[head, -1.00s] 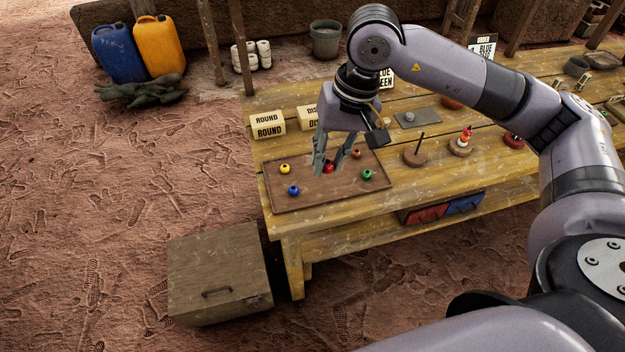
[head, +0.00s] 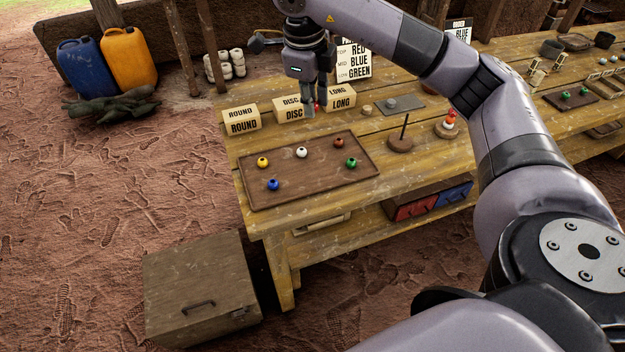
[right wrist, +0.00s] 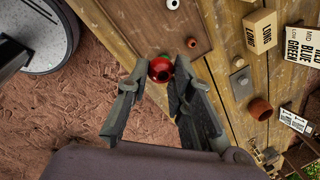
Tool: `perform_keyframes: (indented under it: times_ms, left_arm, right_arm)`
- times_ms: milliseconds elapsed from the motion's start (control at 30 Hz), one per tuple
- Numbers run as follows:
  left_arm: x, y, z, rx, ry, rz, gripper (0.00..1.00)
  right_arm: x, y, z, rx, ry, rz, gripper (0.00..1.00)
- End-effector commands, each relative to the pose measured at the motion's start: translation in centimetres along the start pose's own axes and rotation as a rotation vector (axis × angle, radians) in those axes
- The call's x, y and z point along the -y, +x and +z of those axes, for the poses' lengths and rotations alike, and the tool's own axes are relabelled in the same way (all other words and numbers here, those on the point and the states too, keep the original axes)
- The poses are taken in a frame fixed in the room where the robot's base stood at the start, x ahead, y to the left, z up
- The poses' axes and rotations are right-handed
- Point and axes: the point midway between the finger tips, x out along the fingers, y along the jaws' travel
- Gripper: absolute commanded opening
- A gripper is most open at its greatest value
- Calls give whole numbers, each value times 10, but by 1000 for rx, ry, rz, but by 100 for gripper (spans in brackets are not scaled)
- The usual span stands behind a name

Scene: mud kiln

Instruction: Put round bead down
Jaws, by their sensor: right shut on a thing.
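My right gripper (head: 311,110) points down above the far side of the table, in front of the DISC box (head: 289,108) and LONG box (head: 339,97) in the head view. It is shut on a shiny red round bead, mostly hidden by the fingers in the head view. The right wrist view shows the red bead (right wrist: 161,70) plainly between the fingertips. The ROUND box (head: 242,120) stands left of the gripper. The brown tray (head: 318,172) holds a yellow (head: 262,162), white (head: 301,152), reddish-brown (head: 339,143), green (head: 351,162) and blue bead (head: 272,184). My left gripper is not in view.
A sign reading RED, BLUE, GREEN (head: 354,62) stands behind the LONG box. Right of the tray are a peg on a round base (head: 402,140) and one with stacked beads (head: 448,126). A wooden chest (head: 200,285) sits on the ground in front of the table.

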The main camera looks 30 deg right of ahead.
Motion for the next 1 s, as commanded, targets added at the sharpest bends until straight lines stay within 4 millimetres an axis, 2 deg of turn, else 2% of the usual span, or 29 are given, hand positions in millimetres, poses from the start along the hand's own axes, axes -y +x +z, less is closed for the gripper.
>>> perform_keyframes:
  times_ms: [167,300,600,700,1000]
  left_arm:
    - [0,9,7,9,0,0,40]
    - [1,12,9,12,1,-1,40]
    - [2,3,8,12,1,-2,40]
    - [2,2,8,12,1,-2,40]
    - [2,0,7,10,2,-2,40]
  right_arm:
    - [-6,27,-1,-12,28,6,7]
    - [-14,62,-2,-14,26,6,7]
    - [-28,132,-2,-11,26,3,7]
    - [-31,146,-1,-8,26,3,7]
    - [-37,171,-2,-10,25,2,7]
